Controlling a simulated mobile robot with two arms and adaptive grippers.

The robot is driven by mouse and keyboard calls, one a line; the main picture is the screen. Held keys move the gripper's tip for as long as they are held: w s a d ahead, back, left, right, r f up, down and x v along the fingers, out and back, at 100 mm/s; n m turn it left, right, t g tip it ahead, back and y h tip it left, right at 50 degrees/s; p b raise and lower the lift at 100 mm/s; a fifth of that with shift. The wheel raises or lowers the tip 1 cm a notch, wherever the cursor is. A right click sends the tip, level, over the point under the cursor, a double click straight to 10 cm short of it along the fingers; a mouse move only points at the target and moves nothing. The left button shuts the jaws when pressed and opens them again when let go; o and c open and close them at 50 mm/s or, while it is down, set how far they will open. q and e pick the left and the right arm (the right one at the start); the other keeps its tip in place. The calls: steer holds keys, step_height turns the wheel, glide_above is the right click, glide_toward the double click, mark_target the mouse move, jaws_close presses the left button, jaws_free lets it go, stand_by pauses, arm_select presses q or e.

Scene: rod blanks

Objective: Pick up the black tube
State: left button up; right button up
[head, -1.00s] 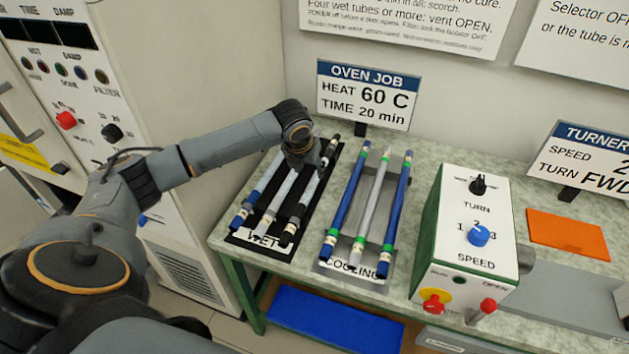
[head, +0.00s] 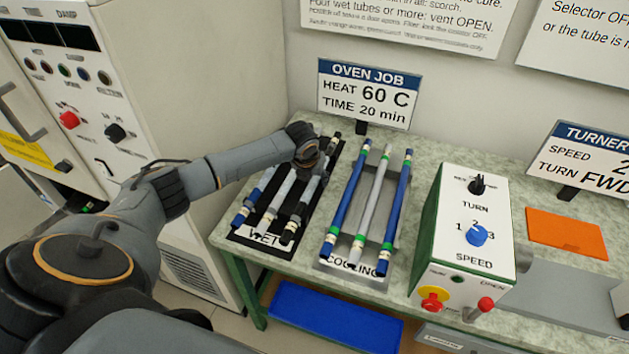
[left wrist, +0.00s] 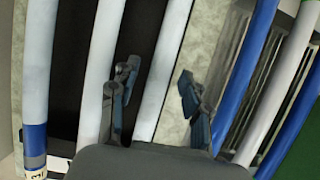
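The black tube (head: 291,229) lies on the rack marked WET, rightmost of three. Its ends are black and its middle is pale. My left gripper (head: 309,165) is over its far half and hides part of it. In the left wrist view my left gripper (left wrist: 156,98) is open, with one finger on each side of the pale middle of this tube (left wrist: 168,65). I cannot tell whether either finger touches it. My right gripper is not in view.
A white tube (head: 268,220) and a blue-ended tube (head: 243,214) lie close left. The COOLING rack (head: 345,272) holds blue and grey tubes to the right. The OVEN JOB sign (head: 365,92) stands behind. The turner control box (head: 470,230) is farther right.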

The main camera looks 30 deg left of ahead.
arm_select(q)
jaws_close()
steer(key=shift+r, duration=0.1)
